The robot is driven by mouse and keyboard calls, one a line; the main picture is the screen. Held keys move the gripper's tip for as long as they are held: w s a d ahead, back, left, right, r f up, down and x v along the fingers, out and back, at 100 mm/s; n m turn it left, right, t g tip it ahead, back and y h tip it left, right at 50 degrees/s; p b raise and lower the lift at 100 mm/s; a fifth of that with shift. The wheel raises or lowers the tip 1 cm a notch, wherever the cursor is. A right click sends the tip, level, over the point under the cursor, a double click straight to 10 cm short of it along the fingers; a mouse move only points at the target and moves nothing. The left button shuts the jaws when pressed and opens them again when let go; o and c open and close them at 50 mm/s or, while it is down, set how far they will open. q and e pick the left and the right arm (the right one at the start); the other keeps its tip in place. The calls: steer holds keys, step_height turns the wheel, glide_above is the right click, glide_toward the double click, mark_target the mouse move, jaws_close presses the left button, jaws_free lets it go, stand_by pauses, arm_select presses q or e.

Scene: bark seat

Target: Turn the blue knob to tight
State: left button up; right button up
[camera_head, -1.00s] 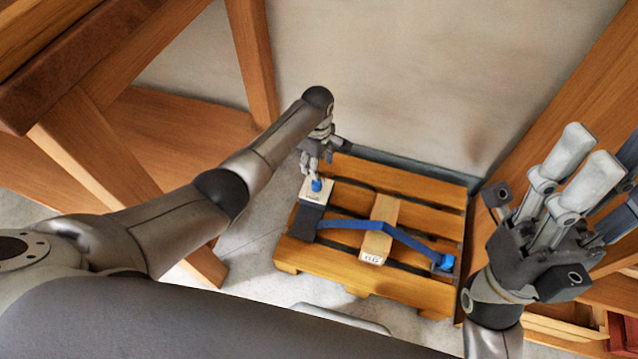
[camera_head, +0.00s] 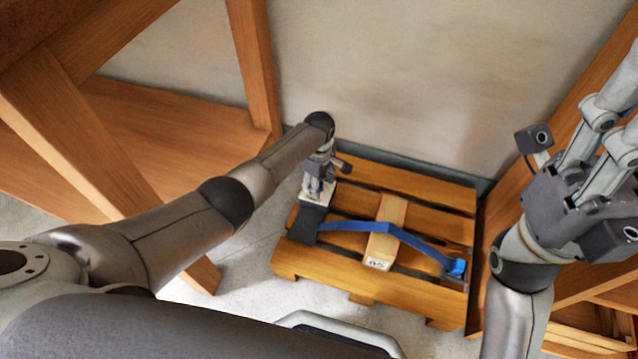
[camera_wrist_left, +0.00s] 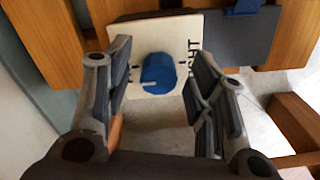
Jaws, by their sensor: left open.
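The blue knob (camera_wrist_left: 158,73) stands on a white plate (camera_wrist_left: 130,52) with black marks and partly hidden lettering, at a corner of the wooden pallet. My left gripper (camera_wrist_left: 160,88) is open, with one finger set on each side of the knob and visible gaps between. In the head view my left gripper (camera_head: 318,190) is over the plate (camera_head: 307,204) and hides the knob. My right gripper (camera_head: 600,130) is at the right edge, its fingertips cut off by the frame, away from the pallet.
A blue strap (camera_head: 345,225) crosses the pallet (camera_head: 335,279) over a wooden block (camera_head: 381,246) to a blue fitting (camera_head: 457,267) at its right. A wall (camera_head: 400,80) rises behind. Wooden frames stand left (camera_head: 255,70) and right (camera_head: 560,150).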

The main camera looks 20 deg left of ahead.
arm_select(q)
steer(key=c, duration=1)
